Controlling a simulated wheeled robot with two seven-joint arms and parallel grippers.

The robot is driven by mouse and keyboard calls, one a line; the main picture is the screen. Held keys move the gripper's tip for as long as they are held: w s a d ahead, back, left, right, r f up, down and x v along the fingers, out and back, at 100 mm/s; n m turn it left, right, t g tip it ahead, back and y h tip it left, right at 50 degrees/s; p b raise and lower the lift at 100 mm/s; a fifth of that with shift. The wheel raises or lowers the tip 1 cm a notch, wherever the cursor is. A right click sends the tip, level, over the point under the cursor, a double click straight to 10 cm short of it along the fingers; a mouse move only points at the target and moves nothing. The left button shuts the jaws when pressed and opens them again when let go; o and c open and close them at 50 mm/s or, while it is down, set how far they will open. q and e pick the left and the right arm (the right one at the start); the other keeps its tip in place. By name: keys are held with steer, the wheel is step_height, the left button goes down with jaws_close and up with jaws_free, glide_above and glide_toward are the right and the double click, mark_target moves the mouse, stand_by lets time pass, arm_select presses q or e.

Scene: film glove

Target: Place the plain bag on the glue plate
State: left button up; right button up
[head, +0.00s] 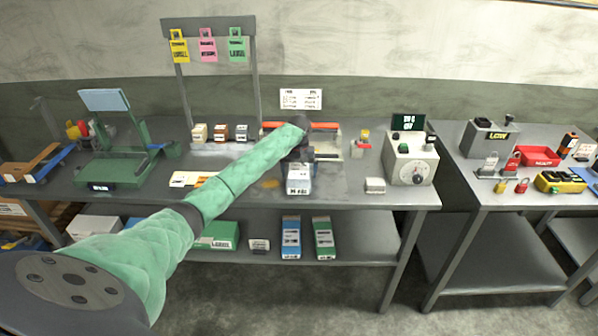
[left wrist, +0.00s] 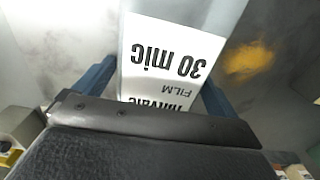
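My left gripper (head: 299,158) reaches over the middle of the bench. Below it is a pale block-like pack (head: 299,186) with a white label. In the left wrist view the pack's label (left wrist: 165,62) reads "30 mic" and "FILM". The blue fingers (left wrist: 160,85) lie close along both sides of the pack; whether they press on it is unclear. A grey, plate-like surface with an orange-brown smear (head: 270,183) lies left of the pack; the smear also shows in the left wrist view (left wrist: 248,62). I cannot tell for sure which thing is the plain bag or glue plate. My right gripper is not in view.
A dial box (head: 410,160) and a small white block (head: 375,185) stand to the right. Several small boxes (head: 221,132) stand behind my arm beneath a rack with coloured tags (head: 207,45). A green press-like stand (head: 125,150) is at left. A second bench (head: 480,197) stands at right.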

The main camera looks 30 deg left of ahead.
mark_target(299, 169)
arm_select(q)
steer(key=shift+r+b, duration=0.4)
steer(key=shift+r, duration=0.15)
step_height(299, 169, up, 4)
steer(key=shift+r+b, duration=0.1)
steer(key=shift+b, duration=0.9)
step_height(299, 169, up, 6)
steer(key=shift+f+b, duration=0.15)
steer(key=shift+b, duration=0.9)
steer(key=shift+r, duration=0.65)
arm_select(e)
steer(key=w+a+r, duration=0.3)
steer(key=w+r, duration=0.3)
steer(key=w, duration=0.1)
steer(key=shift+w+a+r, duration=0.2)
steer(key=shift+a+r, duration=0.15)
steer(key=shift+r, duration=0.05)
